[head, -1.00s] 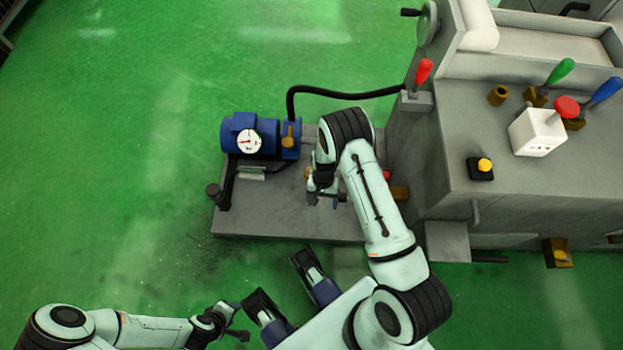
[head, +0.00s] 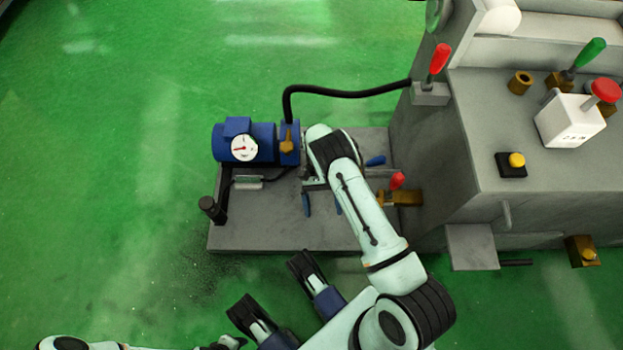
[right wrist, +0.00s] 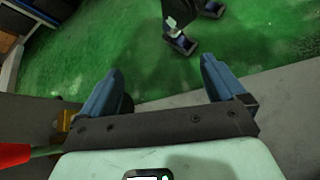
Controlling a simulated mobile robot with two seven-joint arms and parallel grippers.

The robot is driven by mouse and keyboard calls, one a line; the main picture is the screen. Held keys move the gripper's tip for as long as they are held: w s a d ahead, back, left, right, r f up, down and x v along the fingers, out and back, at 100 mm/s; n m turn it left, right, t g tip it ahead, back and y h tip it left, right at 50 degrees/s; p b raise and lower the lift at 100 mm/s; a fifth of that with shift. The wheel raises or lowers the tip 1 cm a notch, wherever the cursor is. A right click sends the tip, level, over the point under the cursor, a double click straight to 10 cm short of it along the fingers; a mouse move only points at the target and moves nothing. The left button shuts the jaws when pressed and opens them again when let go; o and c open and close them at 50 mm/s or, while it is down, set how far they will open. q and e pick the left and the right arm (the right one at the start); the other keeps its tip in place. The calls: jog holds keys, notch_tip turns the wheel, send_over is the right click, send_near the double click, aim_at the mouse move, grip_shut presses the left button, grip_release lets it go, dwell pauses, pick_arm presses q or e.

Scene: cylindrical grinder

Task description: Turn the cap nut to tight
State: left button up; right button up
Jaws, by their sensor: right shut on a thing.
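My right gripper (head: 322,204) is low over the grey base plate (head: 260,233), right of the blue motor. Its two blue fingers stand apart on either side of its grip; they also show in the right wrist view (right wrist: 160,85). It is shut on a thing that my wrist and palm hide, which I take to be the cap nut. I cannot see the nut itself or how far it is turned. My left gripper (head: 232,342) is at the bottom edge, far from the plate, mostly cut off; its jaws cannot be made out.
The blue motor with a white gauge (head: 244,148) stands left, with a black hose (head: 345,92) to the machine. A red-tipped lever (head: 397,181) and a blue handle (head: 375,161) are close right of my arm. A black post (head: 212,208) stands at the plate's left corner. Green floor is open left.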

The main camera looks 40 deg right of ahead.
jog(key=w+d+f+t+h, duration=0.2)
jog(key=w+f+t, duration=0.1)
jog(key=w+f, duration=0.1)
jog(key=w+d+f+t+h, duration=0.2)
jog(key=w+d+f+t, duration=0.1)
jog(key=w+f, duration=0.2)
jog(key=w+d+f+t+h, duration=0.1)
jog(key=w+d+f+t, duration=0.2)
jog(key=w+f+t, duration=0.1)
jog(key=shift+w+d+f+h+b, duration=0.15)
jog(key=shift+w+f+h+b, duration=0.25)
jog(key=shift+w+f, duration=0.35)
pick_arm(q)
jog(key=shift+s+a+f+g, duration=0.1)
jog(key=shift+s+f+g, duration=0.15)
jog(key=shift+s, duration=0.25)
jog(key=shift+s+f+g, duration=0.15)
jog(key=shift+s+f, duration=0.05)
jog(key=shift+s, duration=0.3)
pick_arm(e)
jog(key=shift+r, duration=0.1)
jog(key=shift+c, duration=0.3)
jog(key=c, duration=0.9)
